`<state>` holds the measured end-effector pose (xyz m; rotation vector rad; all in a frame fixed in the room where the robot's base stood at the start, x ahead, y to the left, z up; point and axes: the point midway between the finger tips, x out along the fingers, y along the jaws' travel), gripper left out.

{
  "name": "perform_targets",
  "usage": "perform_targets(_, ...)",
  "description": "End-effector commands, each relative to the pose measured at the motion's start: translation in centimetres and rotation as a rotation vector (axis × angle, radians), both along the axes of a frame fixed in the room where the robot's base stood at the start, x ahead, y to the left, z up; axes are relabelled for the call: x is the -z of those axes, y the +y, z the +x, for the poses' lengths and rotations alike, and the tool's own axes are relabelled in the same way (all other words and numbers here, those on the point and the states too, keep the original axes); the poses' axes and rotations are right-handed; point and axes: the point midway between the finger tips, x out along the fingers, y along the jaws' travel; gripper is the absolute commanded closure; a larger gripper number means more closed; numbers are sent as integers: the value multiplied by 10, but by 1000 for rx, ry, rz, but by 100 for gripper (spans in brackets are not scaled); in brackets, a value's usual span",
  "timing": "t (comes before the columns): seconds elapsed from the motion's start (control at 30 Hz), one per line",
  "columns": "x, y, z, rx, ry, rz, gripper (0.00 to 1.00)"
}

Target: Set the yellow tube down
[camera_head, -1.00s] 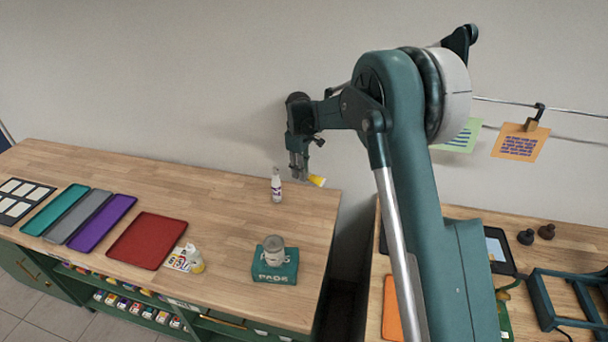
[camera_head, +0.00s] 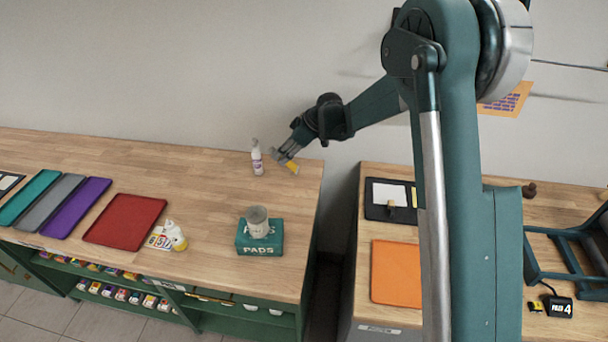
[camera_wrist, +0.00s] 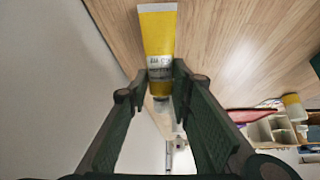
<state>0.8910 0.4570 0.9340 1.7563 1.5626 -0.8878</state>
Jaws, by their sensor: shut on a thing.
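The yellow tube (camera_head: 292,166) is in my gripper (camera_head: 279,157), over the far right part of the wooden counter (camera_head: 200,165). In the wrist view the yellow tube (camera_wrist: 158,42) has a yellow body and a pale printed band, and its narrow end lies between the fingertips of my gripper (camera_wrist: 160,74). The fingers are shut on that end. The tube is tilted in the head view. Whether it touches the counter I cannot tell.
A white spray bottle (camera_head: 257,158) stands just left of my gripper. A teal pads box (camera_head: 260,246) with a grey cup (camera_head: 257,220) on it is nearer the front. A red tray (camera_head: 125,220) and a small bottle (camera_head: 176,236) are to the left. A gap separates the second table (camera_head: 345,300).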

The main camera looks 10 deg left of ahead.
Motion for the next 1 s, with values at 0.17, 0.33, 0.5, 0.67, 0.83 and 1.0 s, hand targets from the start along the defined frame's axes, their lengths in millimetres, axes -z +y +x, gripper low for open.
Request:
perform_targets(0.17,-2,-5,-1,-29,2,106,93)
perform_targets(0.33,-8,-9,-1,-57,5,210,93)
perform_targets(0.5,-15,-16,-1,-84,11,323,93)
perform_targets(0.67,-28,-27,0,-105,20,452,93)
perform_targets(0.83,-48,-47,2,-117,29,606,93)
perform_targets(1.0,-71,-70,3,-108,33,730,93)
